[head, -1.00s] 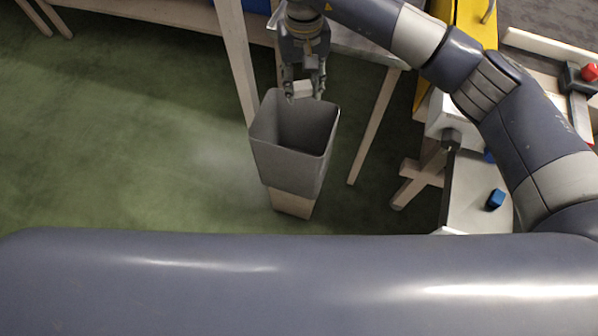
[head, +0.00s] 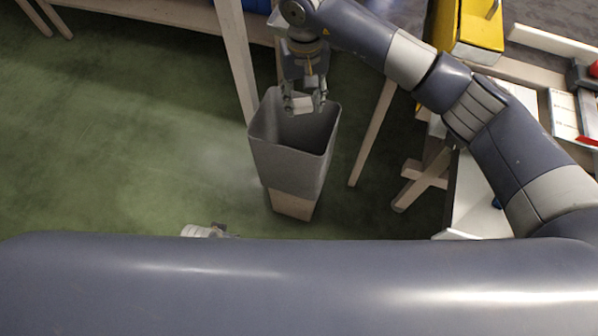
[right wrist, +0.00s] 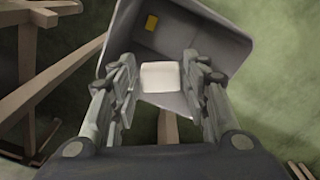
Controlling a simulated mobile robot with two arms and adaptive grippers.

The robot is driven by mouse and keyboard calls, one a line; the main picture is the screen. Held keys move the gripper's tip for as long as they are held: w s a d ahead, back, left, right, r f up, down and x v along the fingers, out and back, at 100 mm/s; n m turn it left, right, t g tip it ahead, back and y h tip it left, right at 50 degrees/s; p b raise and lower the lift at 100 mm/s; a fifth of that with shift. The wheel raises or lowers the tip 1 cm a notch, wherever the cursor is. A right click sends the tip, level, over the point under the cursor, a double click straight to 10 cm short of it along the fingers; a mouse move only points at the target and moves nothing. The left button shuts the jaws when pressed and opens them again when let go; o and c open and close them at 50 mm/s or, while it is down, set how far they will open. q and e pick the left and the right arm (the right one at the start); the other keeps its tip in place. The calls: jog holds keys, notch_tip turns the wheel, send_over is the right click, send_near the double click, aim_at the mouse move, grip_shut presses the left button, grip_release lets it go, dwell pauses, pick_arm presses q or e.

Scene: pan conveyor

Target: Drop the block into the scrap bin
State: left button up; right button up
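My right gripper (head: 304,105) points down over the scrap bin (head: 292,163). It is shut on a small white block (head: 303,104), held between the fingertips at the bin's far rim, over the opening. In the right wrist view the block (right wrist: 160,77) sits between the two fingers (right wrist: 160,82), with the bin (right wrist: 208,48) behind it. The grey, tapered bin is open at the top; its inside looks dark, and I cannot see its floor fully. A small grey-white part at the lower edge (head: 205,230) seems to be my left gripper, mostly hidden; its fingers cannot be made out.
The bin stands on a wooden base (head: 292,204) on the green floor. A table with wooden legs (head: 236,55) is behind it. A yellow box (head: 474,28) and a workbench are at the right. Open floor (head: 120,150) lies to the left.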

jog(key=shift+o, duration=0.6)
jog(key=shift+r, duration=0.1)
notch_tip(320, 180, up, 12)
dwell(0.4)
